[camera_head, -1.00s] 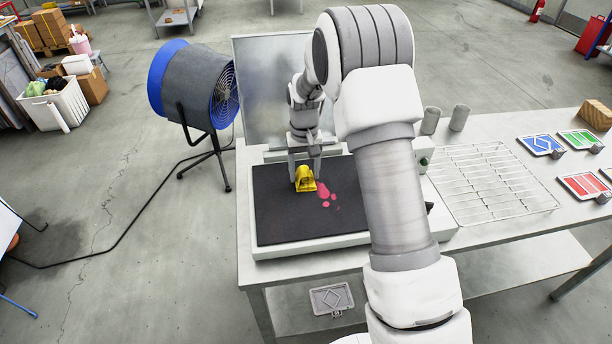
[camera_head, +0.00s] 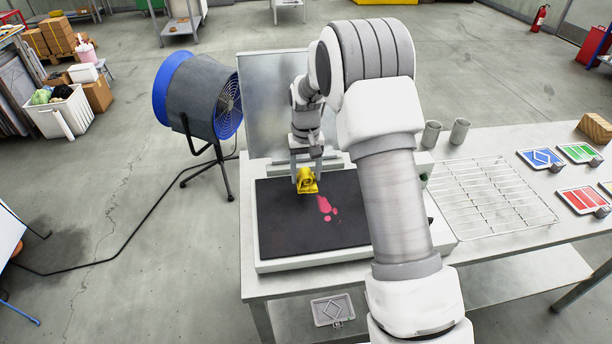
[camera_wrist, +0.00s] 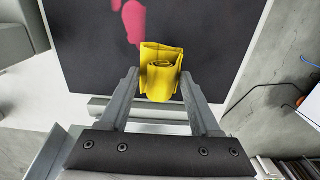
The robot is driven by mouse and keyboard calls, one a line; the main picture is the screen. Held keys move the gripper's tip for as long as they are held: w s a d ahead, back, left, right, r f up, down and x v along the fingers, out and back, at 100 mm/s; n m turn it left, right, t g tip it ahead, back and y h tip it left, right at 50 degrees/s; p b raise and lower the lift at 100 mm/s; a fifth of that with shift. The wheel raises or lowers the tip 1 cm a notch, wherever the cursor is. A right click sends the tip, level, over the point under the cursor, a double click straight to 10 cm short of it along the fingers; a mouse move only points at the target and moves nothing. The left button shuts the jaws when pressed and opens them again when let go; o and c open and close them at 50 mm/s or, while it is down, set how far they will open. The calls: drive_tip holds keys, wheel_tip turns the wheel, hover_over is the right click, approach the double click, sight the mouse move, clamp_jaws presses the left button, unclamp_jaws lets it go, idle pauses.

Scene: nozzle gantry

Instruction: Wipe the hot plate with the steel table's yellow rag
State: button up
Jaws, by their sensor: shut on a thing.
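My gripper (camera_head: 306,171) is shut on a bunched yellow rag (camera_head: 307,184). The rag is at the back left part of the dark hot plate (camera_head: 300,222); whether it presses on the surface is hard to tell. Pink-red stain spots (camera_head: 327,208) lie on the plate just in front and to the right of the rag. In the wrist view the rag (camera_wrist: 160,70) sits between the two fingers, with part of the pink stain (camera_wrist: 134,22) beyond it and to its left. My arm hides the right edge of the plate.
The plate stands on a steel table (camera_head: 480,230), with an upright metal panel (camera_head: 275,105) behind it. A blue fan (camera_head: 200,95) stands on the floor at left.

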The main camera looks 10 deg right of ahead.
drive_tip(key=shift+r+p, duration=0.45)
drive_tip(key=shift+r, duration=0.75)
drive_tip(key=shift+r, duration=0.1)
drive_tip(key=shift+r+p, duration=1)
drive_tip(key=shift+r, duration=0.45)
drive_tip(key=shift+s, duration=0.1)
